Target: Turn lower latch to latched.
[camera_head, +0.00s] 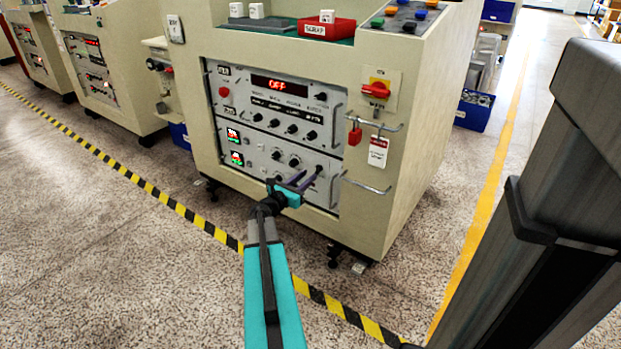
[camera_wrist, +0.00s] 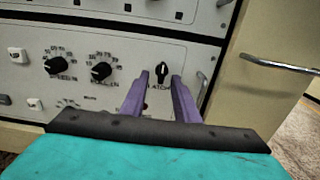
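The lower latch (camera_wrist: 161,70) is a small black turn knob on the pale lower panel, above a partly hidden label ending in "ATCH". In the wrist view it shows between the purple fingertips of my gripper (camera_wrist: 160,76), its long side near upright. The fingers are open and point at the panel. A gap shows on both sides of the knob; I cannot tell whether the tips reach around it or stop short. In the head view my gripper (camera_head: 301,181) is at the lower right of the machine's front panel, partly hiding that area.
Two round black knobs (camera_wrist: 101,72) sit left of the latch. A metal panel handle (camera_wrist: 209,80) stands close to the right finger. A bar handle (camera_wrist: 280,64) juts from the cabinet farther right. A red padlock (camera_head: 354,135) and a tag (camera_head: 378,151) hang above right.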

